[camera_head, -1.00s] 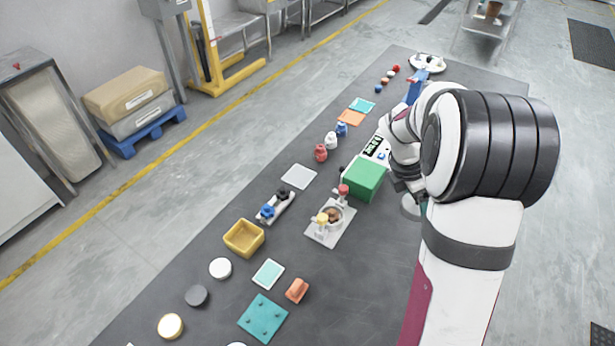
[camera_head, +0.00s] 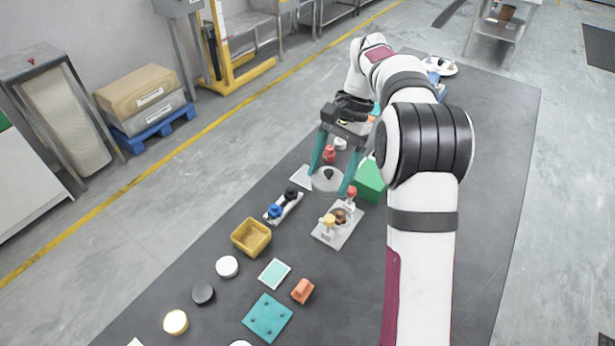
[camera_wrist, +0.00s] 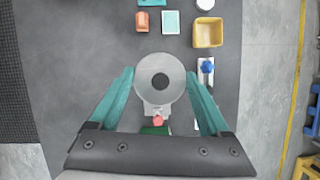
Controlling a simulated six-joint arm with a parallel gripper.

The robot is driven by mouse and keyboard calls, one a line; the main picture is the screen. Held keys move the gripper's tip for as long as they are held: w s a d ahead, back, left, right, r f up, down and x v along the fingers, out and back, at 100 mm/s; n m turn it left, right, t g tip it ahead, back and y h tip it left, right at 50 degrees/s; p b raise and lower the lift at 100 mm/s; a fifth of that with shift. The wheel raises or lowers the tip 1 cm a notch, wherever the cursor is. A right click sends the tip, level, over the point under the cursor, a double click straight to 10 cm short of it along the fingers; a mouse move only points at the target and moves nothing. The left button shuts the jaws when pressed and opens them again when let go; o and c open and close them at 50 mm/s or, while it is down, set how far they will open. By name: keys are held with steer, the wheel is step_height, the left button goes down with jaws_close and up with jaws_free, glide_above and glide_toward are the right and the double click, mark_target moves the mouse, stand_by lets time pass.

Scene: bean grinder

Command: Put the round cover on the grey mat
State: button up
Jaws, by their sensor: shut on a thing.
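The round cover (camera_head: 326,180) is a grey disc with a dark knob on top. My gripper (camera_head: 333,176) is shut on its sides. In the wrist view the cover (camera_wrist: 147,88) sits between the two teal fingers (camera_wrist: 160,78), and it appears held in the air. The grey mat (camera_head: 299,177) is a light flat square on the dark table, just left of the cover in the head view and partly hidden by the cover and finger. I cannot make out the mat in the wrist view.
The grinder plate (camera_head: 326,236) with a bowl, yellow post and red post stands close below the cover. A green block (camera_head: 370,181) is to the right. The small blue and black knob board (camera_head: 283,206) and yellow bin (camera_head: 251,237) lie nearer the camera.

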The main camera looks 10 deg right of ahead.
steer(key=w+d+f+m+t+h, duration=0.1)
steer(key=w+d+f+m+t, duration=0.5)
steer(key=m, duration=0.6)
steer(key=w+d+f+m+t+h, duration=0.1)
steer(key=w+d+f+m+h, duration=0.2)
steer(key=w+m, duration=0.7)
steer(key=m+y, duration=0.1)
glide_above(306, 174)
steer(key=s, duration=0.2)
steer(key=f, duration=0.7)
steer(key=shift+w+d+f, duration=0.15)
steer(key=shift+d+f, duration=0.1)
steer(key=shift+d, duration=0.05)
steer(key=shift+w+a+f, duration=0.1)
steer(key=shift+a+f, duration=0.05)
steer(key=shift+f, duration=0.1)
step_height(306, 174, down, 4)
steer(key=shift+r, duration=0.15)
steer(key=o, duration=1.4)
steer(key=shift+r, duration=0.1)
